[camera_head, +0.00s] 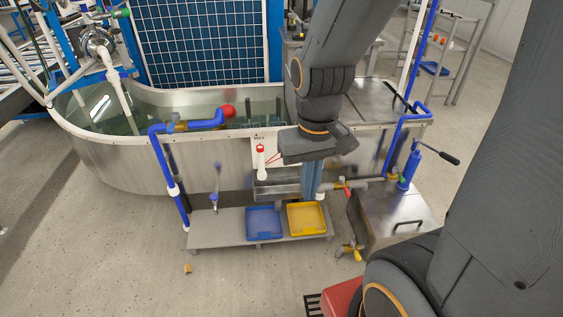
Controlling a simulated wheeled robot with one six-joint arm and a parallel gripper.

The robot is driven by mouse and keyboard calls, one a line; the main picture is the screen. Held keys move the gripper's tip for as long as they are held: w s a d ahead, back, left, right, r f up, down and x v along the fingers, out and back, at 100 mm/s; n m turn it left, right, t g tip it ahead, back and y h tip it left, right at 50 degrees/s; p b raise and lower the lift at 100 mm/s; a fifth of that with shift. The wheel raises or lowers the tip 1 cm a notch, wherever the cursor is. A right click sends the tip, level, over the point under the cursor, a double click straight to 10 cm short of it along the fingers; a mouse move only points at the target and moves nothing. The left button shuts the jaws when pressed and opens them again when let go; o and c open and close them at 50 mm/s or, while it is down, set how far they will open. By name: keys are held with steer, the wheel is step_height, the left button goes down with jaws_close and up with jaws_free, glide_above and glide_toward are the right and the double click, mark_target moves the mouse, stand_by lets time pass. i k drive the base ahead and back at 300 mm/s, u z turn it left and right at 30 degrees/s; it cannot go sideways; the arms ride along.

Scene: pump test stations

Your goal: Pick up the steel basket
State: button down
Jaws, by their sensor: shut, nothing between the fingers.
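I cannot make out a steel basket with certainty. A grey metal box-like part (276,188) shows at the front of the steel tank, below my wrist, but I cannot tell if it is a basket. My gripper (306,149) is at the dark end of my arm, above the front edge of the tank. It is shut and holds nothing. Its fingertips are hard to tell apart, and my arm hides part of the tank behind it.
The water-filled steel tank (120,163) has blue pipes (168,178) and a red ball (228,110). A blue tray (264,222) and a yellow tray (306,218) sit on a low grey shelf (216,230). A steel cabinet (395,212) stands right.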

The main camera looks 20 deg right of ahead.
mark_target(247, 101)
steer(key=k, duration=0.4)
steer(key=u, duration=0.95)
steer(key=i, duration=0.85)
steer(key=z, duration=0.65)
steer(key=i, duration=0.65)
steer(key=z, duration=0.65)
